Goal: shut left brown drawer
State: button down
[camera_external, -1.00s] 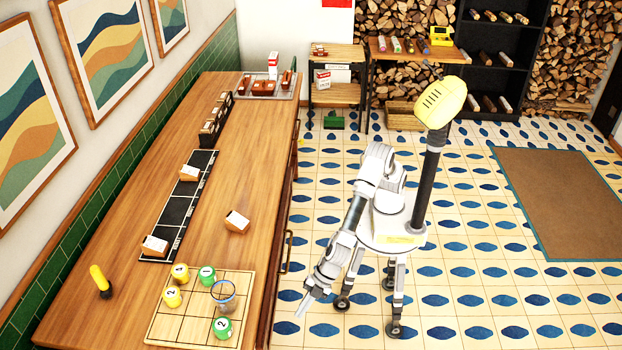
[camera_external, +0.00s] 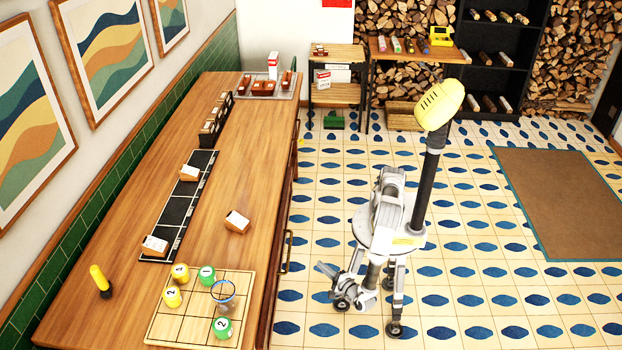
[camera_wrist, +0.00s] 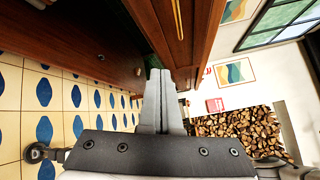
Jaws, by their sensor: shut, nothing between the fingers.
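The wooden counter (camera_external: 255,165) has brown fronts along its right side. A brass handle (camera_external: 287,252) shows on the nearer part of that side, seen edge-on. In the wrist view a brown drawer front (camera_wrist: 196,45) with a long brass handle (camera_wrist: 179,20) stands at the upper middle. I cannot tell how far any drawer is out. My gripper (camera_external: 326,270) is low, to the right of the counter front and apart from it. In the wrist view my gripper (camera_wrist: 161,75) has its two fingers together and empty, pointing along the brown woodwork.
A board (camera_external: 160,325) with yellow and green numbered pieces lies on the counter's near end. A black strip (camera_external: 187,205) with small boxes lies farther back. The tiled floor (camera_external: 480,310) is clear around me. Stacked logs (camera_wrist: 245,125) show in the wrist view.

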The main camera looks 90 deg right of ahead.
jog(key=w+d+r+n+t+h+b, duration=0.1)
jog(key=w+d+r+n+b, duration=0.2)
jog(key=w+d, duration=0.5)
jog(key=shift+w+r+t, duration=0.25)
jog(key=shift+w+t, duration=0.15)
jog(key=shift+w, duration=0.6)
jog(key=shift+w+r+p, duration=0.1)
jog(key=shift+w+p, duration=0.45)
jog(key=shift+w, duration=1.9)
jog(key=shift+d, duration=0.1)
